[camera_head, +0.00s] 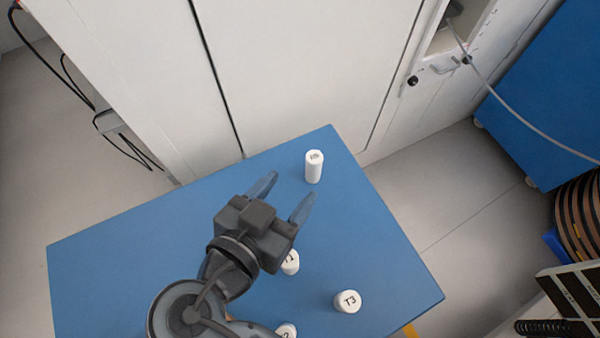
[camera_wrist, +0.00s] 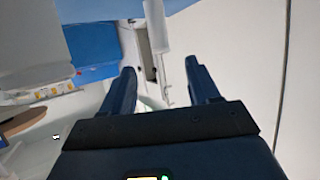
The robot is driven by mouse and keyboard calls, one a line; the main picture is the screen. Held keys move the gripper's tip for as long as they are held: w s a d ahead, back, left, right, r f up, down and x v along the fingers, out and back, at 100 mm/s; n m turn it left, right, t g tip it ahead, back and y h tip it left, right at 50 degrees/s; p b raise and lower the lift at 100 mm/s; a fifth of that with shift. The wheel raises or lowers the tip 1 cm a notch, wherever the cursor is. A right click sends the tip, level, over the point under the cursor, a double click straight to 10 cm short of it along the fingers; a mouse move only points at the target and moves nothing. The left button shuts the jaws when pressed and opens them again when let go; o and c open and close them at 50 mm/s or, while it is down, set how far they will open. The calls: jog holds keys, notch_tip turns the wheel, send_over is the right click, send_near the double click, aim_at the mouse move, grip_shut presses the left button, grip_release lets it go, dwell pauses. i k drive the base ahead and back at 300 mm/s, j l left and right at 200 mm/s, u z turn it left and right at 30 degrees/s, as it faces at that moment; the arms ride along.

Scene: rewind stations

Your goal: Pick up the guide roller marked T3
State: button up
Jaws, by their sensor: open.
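The guide roller marked T3 (camera_head: 348,301) stands upright near the right front part of the blue tabletop, a short white cylinder with its label facing up. My gripper (camera_head: 291,185) is open and empty. It is over the table, to the upper left of T3 and well apart from it, with its fingers pointing toward the table's far edge. In the wrist view, the dark fingers (camera_wrist: 160,70) are spread wide with nothing held between them. I cannot make out T3 in the wrist view.
A roller marked T1 (camera_head: 291,263) is partly hidden by my gripper. Another, ending in 2 (camera_head: 287,331), is partly hidden below. A taller white roller (camera_head: 314,167) stands near the far corner. The blue table (camera_head: 100,265) is bare at left. White cabinets (camera_head: 290,65) stand behind.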

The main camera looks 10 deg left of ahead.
aim_at(349, 301)
jog(key=k, duration=1)
